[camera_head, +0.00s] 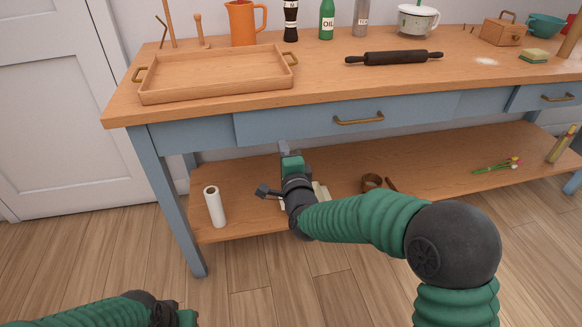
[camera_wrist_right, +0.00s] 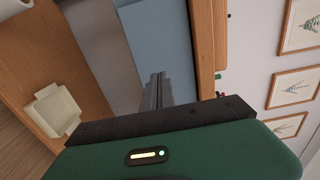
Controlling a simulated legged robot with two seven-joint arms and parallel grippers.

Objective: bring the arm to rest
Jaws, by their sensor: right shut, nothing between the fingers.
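My right arm reaches in from the lower right of the head view. Its gripper (camera_head: 284,148) is in front of the blue table apron, above the lower shelf. In the right wrist view the fingers (camera_wrist_right: 156,92) are together, with nothing between them. My left arm shows only at the bottom left of the head view. The end of its gripper (camera_head: 186,318) is cut off by the lower edge, so its fingers are hidden.
A blue table (camera_head: 290,130) with a drawer handle (camera_head: 358,119) stands close ahead. Its top holds a wooden tray (camera_head: 215,92) and rolling pin (camera_head: 394,58). The lower shelf (camera_head: 430,172) holds a paper roll (camera_head: 215,207) and a cream container (camera_wrist_right: 55,110). Floor in front is clear.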

